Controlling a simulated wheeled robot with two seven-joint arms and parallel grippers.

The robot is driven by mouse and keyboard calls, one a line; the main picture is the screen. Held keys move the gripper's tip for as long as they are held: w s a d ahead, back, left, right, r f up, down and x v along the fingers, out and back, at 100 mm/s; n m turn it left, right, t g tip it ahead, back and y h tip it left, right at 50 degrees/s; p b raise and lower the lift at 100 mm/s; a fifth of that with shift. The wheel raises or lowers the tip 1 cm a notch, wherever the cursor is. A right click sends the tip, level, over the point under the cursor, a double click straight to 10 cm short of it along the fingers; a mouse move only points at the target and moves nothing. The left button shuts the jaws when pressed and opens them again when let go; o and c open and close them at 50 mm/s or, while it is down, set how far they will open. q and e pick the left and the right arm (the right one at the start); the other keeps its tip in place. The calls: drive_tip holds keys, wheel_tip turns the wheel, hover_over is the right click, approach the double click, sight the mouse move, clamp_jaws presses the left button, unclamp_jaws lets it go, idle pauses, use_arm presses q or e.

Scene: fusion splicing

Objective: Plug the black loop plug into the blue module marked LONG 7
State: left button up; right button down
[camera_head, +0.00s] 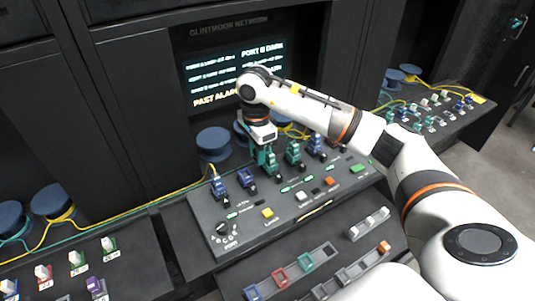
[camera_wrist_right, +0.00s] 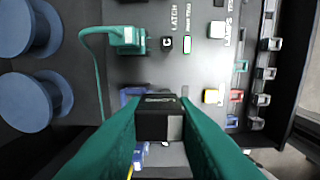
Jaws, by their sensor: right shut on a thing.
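My right gripper (camera_head: 263,160) reaches down over the console among a row of modules. In the right wrist view its teal fingers (camera_wrist_right: 160,128) are shut on a black block, the black loop plug (camera_wrist_right: 152,125). Small lettering on the block is too blurred to read. A blue module (camera_wrist_right: 130,95) is partly hidden behind the plug, and another blue module (camera_wrist_right: 140,152) shows just below it. In the head view blue modules (camera_head: 247,181) and (camera_head: 219,190) stand left of the gripper. No LONG 7 marking is legible. My left gripper is not in view.
Teal modules (camera_head: 293,154) and a blue module (camera_head: 315,147) stand right of the gripper. A teal module (camera_wrist_right: 128,38) with a teal cable is near. Blue spools (camera_head: 213,143) stand behind the console (camera_head: 215,232). Yellow cables run at left. Coloured holders (camera_head: 279,278) line the lower shelf.

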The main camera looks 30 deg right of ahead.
drive_tip(key=w+f+b, duration=0.1)
drive_tip(key=f, duration=0.1)
drive_tip(key=w+a+f+b, duration=0.1)
drive_tip(key=f+b, duration=0.1)
drive_tip(key=w+a+f+b, duration=0.1)
drive_tip(key=w+f+b, duration=0.1)
drive_tip(key=shift+w+f, duration=0.1)
drive_tip(key=shift+f, duration=0.05)
idle(0.5)
drive_tip(key=shift+b, duration=0.45)
idle(1.3)
drive_tip(key=shift+f+b, duration=0.35)
drive_tip(key=shift+f, duration=0.15)
idle(0.3)
drive_tip(key=c, duration=1.1)
unclamp_jaws()
